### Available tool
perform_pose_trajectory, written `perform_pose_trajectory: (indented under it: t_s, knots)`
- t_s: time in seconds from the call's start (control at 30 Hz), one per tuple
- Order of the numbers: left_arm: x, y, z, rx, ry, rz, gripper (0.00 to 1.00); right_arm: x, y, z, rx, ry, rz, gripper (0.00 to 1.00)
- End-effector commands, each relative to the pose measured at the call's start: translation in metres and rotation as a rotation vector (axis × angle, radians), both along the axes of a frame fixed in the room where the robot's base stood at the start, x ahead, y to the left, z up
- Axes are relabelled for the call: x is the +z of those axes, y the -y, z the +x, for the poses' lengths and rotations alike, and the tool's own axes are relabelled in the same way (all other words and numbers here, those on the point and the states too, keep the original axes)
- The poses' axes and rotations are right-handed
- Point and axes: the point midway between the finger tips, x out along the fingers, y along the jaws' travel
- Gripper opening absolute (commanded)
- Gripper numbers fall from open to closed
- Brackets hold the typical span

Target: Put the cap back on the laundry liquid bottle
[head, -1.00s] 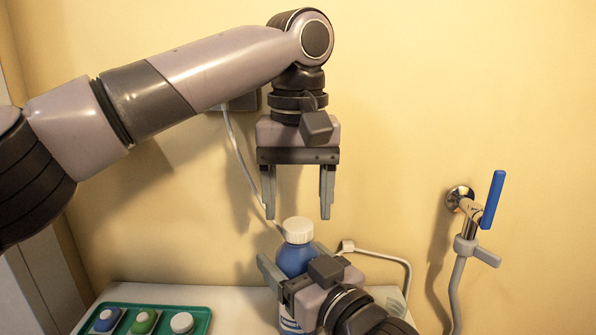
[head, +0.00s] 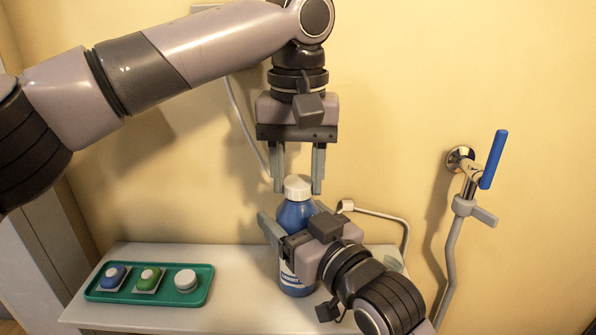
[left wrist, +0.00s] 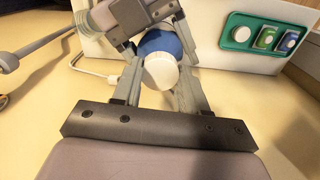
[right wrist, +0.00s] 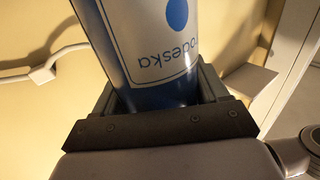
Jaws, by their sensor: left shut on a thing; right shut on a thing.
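The laundry liquid bottle (head: 296,215) is blue with a label and stands upright on the white surface, with a white cap (head: 298,187) at its top. My left gripper (head: 298,190) points down from above, its fingers shut on the cap's two sides. The left wrist view shows the cap (left wrist: 161,71) between the fingers, over the blue bottle top. My right gripper (head: 283,228) is shut on the bottle's body from the right. The right wrist view shows the labelled bottle (right wrist: 150,45) between its fingers. The cap's lower edge and its seating are hard to make out.
A green tray (head: 137,294) holds a blue item (head: 112,275), a green item (head: 150,278) and a white round item (head: 186,280) to the left. A blue-handled tap (head: 493,160) with a grey hose is on the wall at right. The white surface (head: 235,265) is clear between tray and bottle.

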Motion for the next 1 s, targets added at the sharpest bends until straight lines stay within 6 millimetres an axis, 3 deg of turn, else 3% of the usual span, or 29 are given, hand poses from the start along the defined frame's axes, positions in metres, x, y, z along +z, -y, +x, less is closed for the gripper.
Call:
perform_pose_trajectory:
  t_s: [0.6, 0.73, 0.77, 0.83, 1.0]
  knots:
    - [-0.0013, 0.0003, 0.0001, -0.968, -0.001, 0.0, 0.06, -0.002, 0.0001, 0.0002, 0.0, -0.005, -0.002, 0.0]
    - [-0.0009, -0.0001, 0.0003, -0.954, 0.0, 0.002, 0.06, -0.002, 0.0001, 0.0002, 0.0, -0.004, -0.003, 0.0]
    - [-0.0009, -0.0001, 0.0003, -0.953, 0.0, 0.001, 0.46, -0.002, 0.0001, 0.0002, 0.0, -0.004, -0.003, 0.0]
    - [-0.0009, -0.0001, 0.0003, -0.953, 0.0, 0.001, 0.69, -0.002, 0.0001, 0.0002, 0.0, -0.004, -0.003, 0.0]
    - [-0.0009, -0.0001, 0.0003, -0.951, 0.0, 0.001, 0.72, -0.002, 0.0, 0.0001, 0.0, -0.004, -0.003, 0.0]
